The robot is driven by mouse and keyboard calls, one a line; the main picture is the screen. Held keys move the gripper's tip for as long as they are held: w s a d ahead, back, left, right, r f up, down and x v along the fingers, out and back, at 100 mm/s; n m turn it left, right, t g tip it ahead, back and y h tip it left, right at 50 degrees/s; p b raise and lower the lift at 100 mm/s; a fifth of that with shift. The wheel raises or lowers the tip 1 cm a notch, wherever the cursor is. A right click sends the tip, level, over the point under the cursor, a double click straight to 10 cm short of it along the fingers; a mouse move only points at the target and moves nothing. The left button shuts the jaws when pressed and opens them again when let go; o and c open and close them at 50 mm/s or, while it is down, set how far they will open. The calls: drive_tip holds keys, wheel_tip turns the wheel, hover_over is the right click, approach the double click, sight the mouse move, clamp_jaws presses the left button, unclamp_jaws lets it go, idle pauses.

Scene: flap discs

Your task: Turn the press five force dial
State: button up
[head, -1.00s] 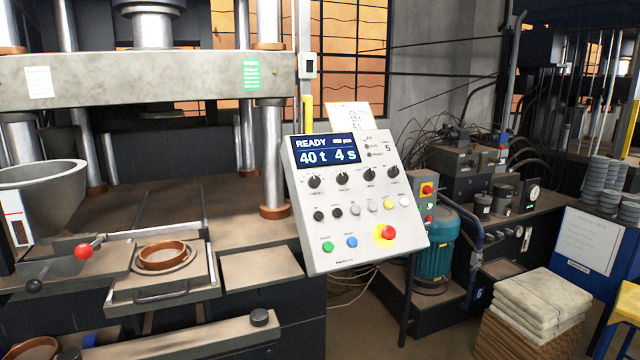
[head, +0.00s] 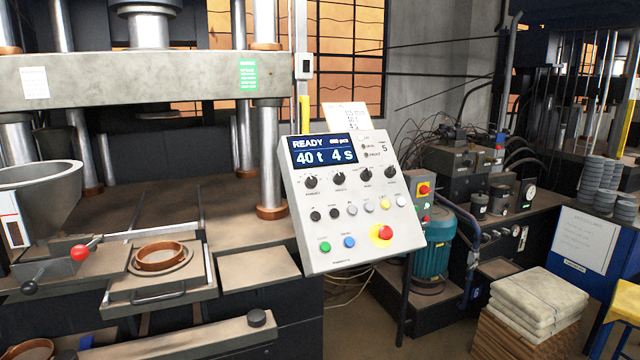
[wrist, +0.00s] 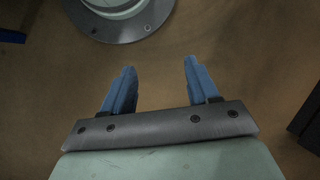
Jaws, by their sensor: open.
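The press control panel (head: 345,262) stands tilted in the middle of the head view, marked 5 at its upper right. Its display (head: 324,150) reads READY, 40 t and 4 s. A row of black dials sits below the display: far left (head: 311,181), second (head: 339,178), third (head: 365,174) and far right (head: 390,172). Their labels are too small to read, so I cannot tell which is the force dial. My gripper (wrist: 157,78) shows only in the wrist view, with blue fingers apart and nothing between them. The panel is not in the wrist view.
Below the dials are small knobs, a green button (head: 325,247), a blue button (head: 349,242) and a red emergency stop (head: 382,233). A steel column (head: 269,160) stands left of the panel. In the wrist view, a round metal flange (wrist: 120,25) lies beyond the fingers on brown floor.

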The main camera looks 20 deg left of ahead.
drive_tip(key=w+a+r+m+t+y, duration=0.1)
drive_tip(key=w+a+r, duration=0.2)
drive_tip(key=w, duration=0.2)
drive_tip(key=w+a+r+t+y, duration=0.1)
drive_tip(key=w+a+r, duration=0.15)
drive_tip(key=w, duration=0.35)
drive_tip(key=m+t+y, duration=0.5)
drive_tip(key=m+y, duration=0.5)
drive_tip(key=y, duration=0.4)
approach(314, 181)
drive_tip(key=a, duration=0.5)
drive_tip(key=w+a, duration=0.1)
drive_tip(key=a, duration=0.2)
drive_tip(key=c, duration=1)
drive_tip(key=shift+c, duration=0.2)
